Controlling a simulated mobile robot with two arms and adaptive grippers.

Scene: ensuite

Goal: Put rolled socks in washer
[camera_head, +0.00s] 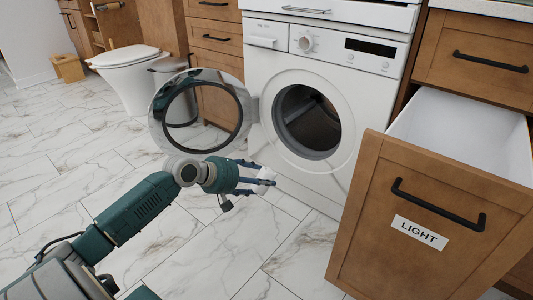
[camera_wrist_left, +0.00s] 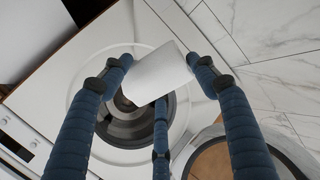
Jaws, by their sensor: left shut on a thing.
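My left gripper (camera_head: 262,183) is shut on white rolled socks (camera_head: 266,173). In the left wrist view, the socks (camera_wrist_left: 158,73) sit between its blue fingers (camera_wrist_left: 160,70), in front of the washer's round opening (camera_wrist_left: 122,128). In the head view, the white washer (camera_head: 262,73) stands beyond the gripper. Its round door (camera_head: 157,133) is swung open to the left, and the drum opening (camera_head: 307,120) looks dark inside. The gripper is in front of the washer, lower than the opening and to its left. My right gripper is not in view.
An open drawer labelled LIGHT (camera_head: 420,232) juts out at the right, near the washer. The open door hangs just behind my left gripper. A toilet (camera_head: 130,75) and a bin (camera_head: 168,72) stand at the back left. The marble floor (camera_head: 60,160) is clear.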

